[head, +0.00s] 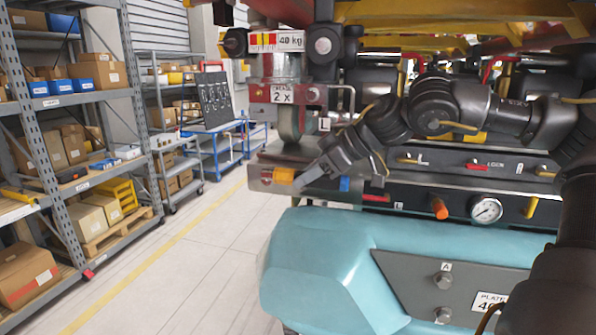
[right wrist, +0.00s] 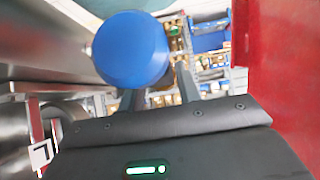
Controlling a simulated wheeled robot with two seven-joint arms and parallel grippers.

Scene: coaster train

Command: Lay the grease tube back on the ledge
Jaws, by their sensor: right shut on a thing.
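My right gripper (head: 294,180) reaches in from the right and points down-left at the end of the grey metal ledge (head: 318,190). It is shut on the grease tube, which shows as a small yellow-orange piece (head: 284,175) at the fingertips in the head view. In the right wrist view, a round blue end (right wrist: 130,48), seemingly the tube's, covers part of the fingers (right wrist: 160,97). The tube is close to the ledge's left end; I cannot tell whether it touches. The fingers hide much of it. My left gripper is not in view.
A teal housing (head: 330,250) bulges below the ledge. A panel with a pressure gauge (head: 486,210) and an orange knob (head: 439,208) lies to the right. Shelves (head: 75,130) stand left across a clear aisle (head: 190,265).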

